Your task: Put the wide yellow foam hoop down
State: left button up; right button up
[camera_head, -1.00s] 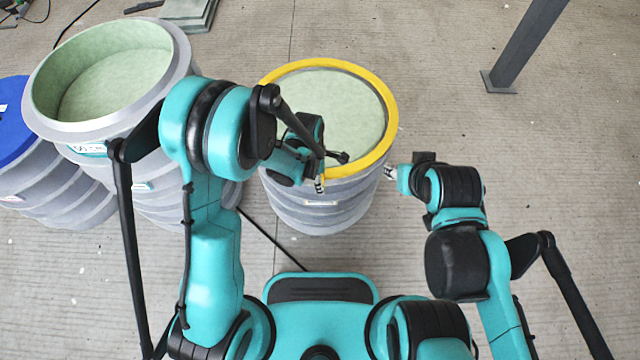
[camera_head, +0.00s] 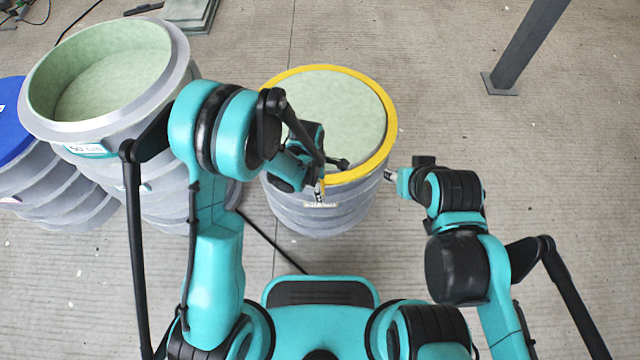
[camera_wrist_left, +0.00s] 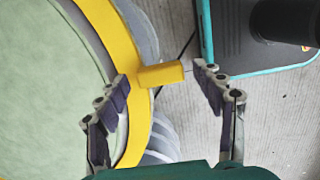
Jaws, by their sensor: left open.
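The wide yellow foam hoop (camera_head: 391,130) lies flat on the rim of the middle grey mould (camera_head: 345,205), around its pale green top (camera_head: 335,105). My left gripper (camera_head: 320,190) is at the hoop's near edge. In the left wrist view the open fingers (camera_wrist_left: 163,85) stand on either side of the hoop's short yellow tab (camera_wrist_left: 160,75), with a clear gap on the right. The left finger overlaps the hoop band in that view; I cannot tell if it touches. My right gripper (camera_head: 389,174) is right of the mould, apart from the hoop; its fingers are too small to read.
A taller grey mould with a green hollow (camera_head: 110,90) stands at the left. A blue-topped mould (camera_head: 14,120) is at the far left edge. A dark post (camera_head: 520,50) stands at the back right. The floor on the right is clear.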

pick_arm(q)
jog(key=s+a+r+m+t+p, duration=0.2)
jog(key=a+r+m, duration=0.25)
jog(key=r, duration=0.75)
jog(key=s+a+r+m+t+p, duration=0.15)
jog(key=a+r+m+p, duration=0.35)
jog(key=r, duration=0.8)
jog(key=s+a+r+m+t+y+b, duration=0.1)
jog(key=s+a+r+m+t+b, duration=0.1)
jog(key=s+a+r+m+t, duration=0.2)
jog(key=s+a+m, duration=0.2)
jog(key=a+m, duration=0.2)
jog(key=shift+s+r, duration=0.4)
jog(key=shift+a+m, duration=0.15)
jog(key=shift+m, duration=0.1)
